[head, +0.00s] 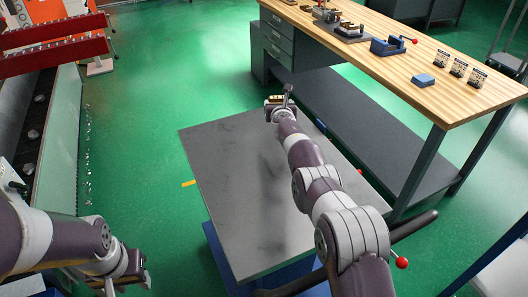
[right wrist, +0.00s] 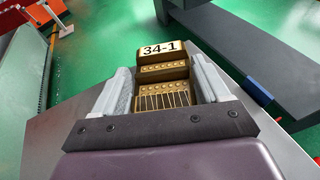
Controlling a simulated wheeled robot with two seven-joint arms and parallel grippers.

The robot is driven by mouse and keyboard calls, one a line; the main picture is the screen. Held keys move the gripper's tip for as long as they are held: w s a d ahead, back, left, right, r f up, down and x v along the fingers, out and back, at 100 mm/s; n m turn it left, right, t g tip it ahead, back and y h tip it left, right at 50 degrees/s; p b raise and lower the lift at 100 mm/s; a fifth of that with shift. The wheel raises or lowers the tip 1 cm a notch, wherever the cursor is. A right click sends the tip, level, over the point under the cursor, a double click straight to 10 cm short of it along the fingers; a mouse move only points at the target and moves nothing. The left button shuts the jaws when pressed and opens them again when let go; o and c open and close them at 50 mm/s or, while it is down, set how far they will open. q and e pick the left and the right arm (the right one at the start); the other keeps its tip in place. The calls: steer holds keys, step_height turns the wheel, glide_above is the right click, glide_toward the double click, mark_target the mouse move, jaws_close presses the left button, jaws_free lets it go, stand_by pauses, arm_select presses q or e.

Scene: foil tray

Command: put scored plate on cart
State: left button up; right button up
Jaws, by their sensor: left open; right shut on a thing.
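The cart (head: 225,165) has a flat grey top and a blue base, and it stands in the middle of the head view. My right gripper (head: 279,101) reaches over the cart to its far edge. In the right wrist view its two pale fingers are shut on the brass-coloured scored plate (right wrist: 163,95), which has a "34-1" label, rows of dots and scored lines. In the head view the plate (head: 275,98) shows only as a small bit at the gripper. I cannot tell whether it touches the cart top. My left gripper (head: 128,280) is open at the lower left, away from the cart.
A wooden workbench (head: 400,60) at the upper right holds a blue block (head: 422,80), a blue vise (head: 392,46) and several small labelled cards. A machine with red rails (head: 55,45) stands at the left. The cart top is otherwise bare.

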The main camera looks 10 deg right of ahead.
glide_above(251, 138)
step_height(251, 138, down, 6)
steer(key=shift+r+p, duration=0.25)
steer(key=shift+p, duration=0.05)
step_height(251, 138, down, 4)
steer(key=shift+f+b, duration=0.1)
steer(key=shift+b, duration=0.25)
steer(key=o, duration=1.6)
steer(key=shift+s, duration=0.1)
